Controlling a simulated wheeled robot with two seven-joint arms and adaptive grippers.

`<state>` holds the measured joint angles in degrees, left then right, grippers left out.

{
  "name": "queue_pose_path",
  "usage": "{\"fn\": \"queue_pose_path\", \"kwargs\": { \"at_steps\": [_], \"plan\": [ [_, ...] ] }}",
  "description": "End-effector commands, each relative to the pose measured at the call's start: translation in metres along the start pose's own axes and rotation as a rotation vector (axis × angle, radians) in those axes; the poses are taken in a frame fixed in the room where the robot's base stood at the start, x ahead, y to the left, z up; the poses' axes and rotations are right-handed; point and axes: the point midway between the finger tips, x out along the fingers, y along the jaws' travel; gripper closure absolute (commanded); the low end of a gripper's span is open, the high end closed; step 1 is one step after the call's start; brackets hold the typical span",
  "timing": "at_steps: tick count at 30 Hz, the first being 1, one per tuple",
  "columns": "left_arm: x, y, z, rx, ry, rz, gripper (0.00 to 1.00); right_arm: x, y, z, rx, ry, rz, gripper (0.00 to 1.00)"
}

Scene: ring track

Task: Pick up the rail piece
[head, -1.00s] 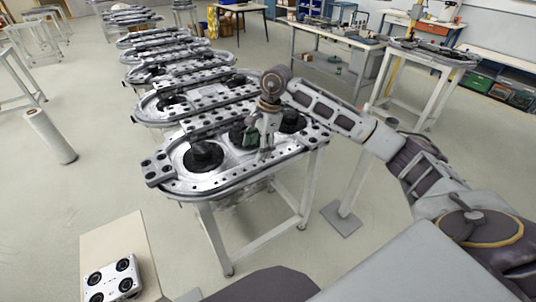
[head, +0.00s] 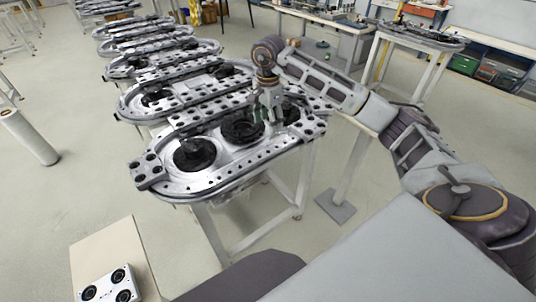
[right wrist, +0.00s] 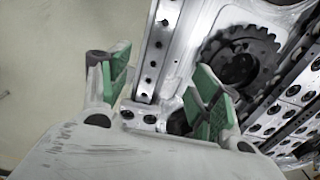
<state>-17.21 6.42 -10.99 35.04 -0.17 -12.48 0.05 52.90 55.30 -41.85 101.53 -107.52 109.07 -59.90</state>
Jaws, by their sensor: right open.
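My right gripper (head: 268,114) is open above the right part of the nearest ring track (head: 240,183), close to its black toothed discs. In the right wrist view its green-padded fingers (right wrist: 158,98) stand apart. A straight metal rail piece (right wrist: 157,45) with a row of bolt holes runs into the gap between the fingers in that picture. The fingers are not closed on it, and I cannot tell the height between them. A black toothed ring (right wrist: 238,58) lies right of the rail. My left gripper is not in view.
More ring tracks (head: 160,62) stand in a row behind. A white block with black round holes (head: 110,285) sits on a stand at bottom left. A white cylinder (head: 30,137) stands on the floor at left. Floor around the table legs is clear.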

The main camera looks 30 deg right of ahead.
Motion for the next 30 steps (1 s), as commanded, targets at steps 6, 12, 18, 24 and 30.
{"fn": "queue_pose_path", "kwargs": {
  "at_steps": [6, 12, 18, 24, 30],
  "plan": [
    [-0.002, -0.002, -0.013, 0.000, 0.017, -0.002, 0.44, 0.020, 0.001, 0.000, 0.000, -0.001, 0.003, 0.37],
    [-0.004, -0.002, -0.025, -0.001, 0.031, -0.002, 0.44, 0.044, 0.001, 0.000, 0.001, -0.001, 0.004, 0.37],
    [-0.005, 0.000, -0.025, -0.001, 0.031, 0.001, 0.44, 0.068, 0.001, 0.001, 0.000, -0.001, 0.003, 0.37],
    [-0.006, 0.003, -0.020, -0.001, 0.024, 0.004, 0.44, 0.081, 0.001, 0.001, -0.001, -0.001, 0.001, 0.37],
    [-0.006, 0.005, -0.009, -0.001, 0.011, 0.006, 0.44, 0.082, 0.000, 0.001, -0.001, -0.001, 0.000, 0.37]
  ]
}}
